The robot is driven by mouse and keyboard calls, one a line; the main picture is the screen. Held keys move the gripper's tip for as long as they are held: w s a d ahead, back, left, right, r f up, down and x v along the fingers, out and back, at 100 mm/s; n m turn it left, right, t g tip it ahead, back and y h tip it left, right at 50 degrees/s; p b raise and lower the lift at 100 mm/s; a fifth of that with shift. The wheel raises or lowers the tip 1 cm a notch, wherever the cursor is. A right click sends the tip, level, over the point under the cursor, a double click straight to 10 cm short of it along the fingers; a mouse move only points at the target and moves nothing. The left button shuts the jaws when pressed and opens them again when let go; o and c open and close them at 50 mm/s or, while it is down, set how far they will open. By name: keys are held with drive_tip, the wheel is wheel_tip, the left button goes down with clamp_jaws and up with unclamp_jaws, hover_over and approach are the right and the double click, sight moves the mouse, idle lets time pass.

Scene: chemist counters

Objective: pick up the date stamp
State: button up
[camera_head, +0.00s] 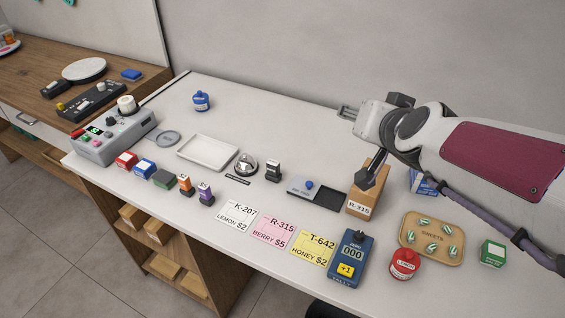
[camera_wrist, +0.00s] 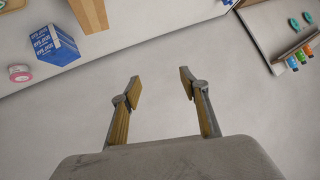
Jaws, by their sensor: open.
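The date stamp appears to be the small black upright stamp (camera_head: 273,171) with a pale band, standing on the white counter right of the silver bell; its marking is too small to read. It is not seen in the wrist view. My gripper (camera_head: 346,112) is above the back of the counter, to the right of and beyond the stamp, well apart from it. In the wrist view my gripper (camera_wrist: 160,86) has its two fingers spread, with nothing between them.
The bell (camera_head: 245,165) and a black-and-grey stamp pad tray (camera_head: 317,193) flank the stamp. A wooden R-315 box (camera_head: 361,205) stands under my arm. An orange stamp (camera_head: 185,185) and purple stamp (camera_head: 205,193) stand left. The counter's back middle is clear.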

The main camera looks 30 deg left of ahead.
drive_tip(key=w+a+f+t, duration=0.1)
drive_tip(key=w+a+f, duration=0.25)
drive_tip(key=a, duration=0.55)
drive_tip(key=m+t+h, duration=0.2)
drive_tip(key=h, duration=0.1)
hover_over(271, 165)
drive_tip(key=d, duration=0.2)
wheel_tip(271, 165, down, 12)
drive_tip(key=s+f+h, duration=0.1)
drive_tip(key=f, duration=0.1)
drive_tip(key=s+a+f+h, duration=0.1)
drive_tip(key=s+f, duration=0.1)
drive_tip(key=s+a+f+h, duration=0.1)
drive_tip(key=s+f, duration=0.1)
drive_tip(key=f, duration=0.1)
drive_tip(key=shift+s+f+t, duration=0.1)
drive_tip(key=shift+s+t, duration=0.05)
drive_tip(key=shift+t, duration=0.25)
drive_tip(key=shift+s+f, duration=0.4)
drive_tip(key=shift+f, duration=0.05)
drive_tip(key=shift+w, duration=0.15)
drive_tip(key=shift+x, duration=1.2)
drive_tip(key=shift+f, duration=0.1)
